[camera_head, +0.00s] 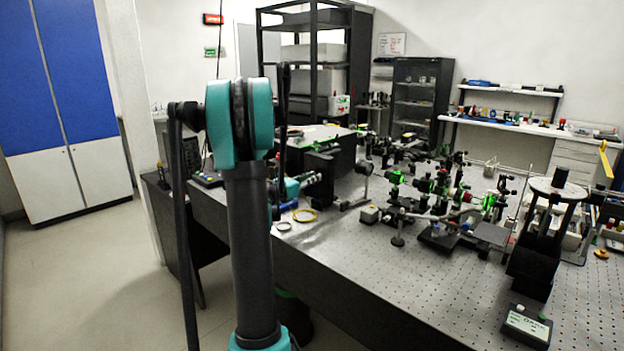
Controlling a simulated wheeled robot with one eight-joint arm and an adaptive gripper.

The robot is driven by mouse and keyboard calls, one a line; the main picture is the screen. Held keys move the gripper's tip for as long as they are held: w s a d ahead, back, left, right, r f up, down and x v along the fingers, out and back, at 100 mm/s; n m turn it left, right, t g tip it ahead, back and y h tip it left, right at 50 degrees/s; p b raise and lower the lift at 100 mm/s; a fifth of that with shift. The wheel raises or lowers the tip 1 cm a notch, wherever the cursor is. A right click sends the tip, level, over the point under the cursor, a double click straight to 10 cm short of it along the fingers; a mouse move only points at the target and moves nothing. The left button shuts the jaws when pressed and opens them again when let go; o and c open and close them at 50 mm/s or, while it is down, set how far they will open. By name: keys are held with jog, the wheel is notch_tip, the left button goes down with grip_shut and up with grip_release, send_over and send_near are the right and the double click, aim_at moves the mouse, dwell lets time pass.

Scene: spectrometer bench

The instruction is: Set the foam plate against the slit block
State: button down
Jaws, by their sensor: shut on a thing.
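My arm, teal and dark grey, stands upright in the left middle of the view and hides part of the bench behind it. Past it, at the bench's left end, a small teal wrist part shows, and my gripper (311,179) points right from it, small and partly hidden. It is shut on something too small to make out. A dark box-like block (324,172) stands just beyond the gripper; I cannot tell whether they touch. I cannot pick out the foam plate or identify the slit block with certainty.
The perforated metal bench (350,262) has free room along its near left edge. Many optical mounts (430,187) crowd the middle. A black stand with a round top (556,190) and a labelled box (527,325) stand at right.

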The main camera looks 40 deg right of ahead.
aim_at(308, 171)
jog(key=shift+w+a, duration=0.15)
jog(key=shift+w, duration=1.2)
jog(key=shift+w+a, duration=0.1)
jog(key=shift+w, duration=1.25)
jog(key=c, duration=1.4)
grip_release()
jog(key=shift+c, duration=0.2)
jog(key=s+a, duration=0.1)
jog(key=a, duration=1.1)
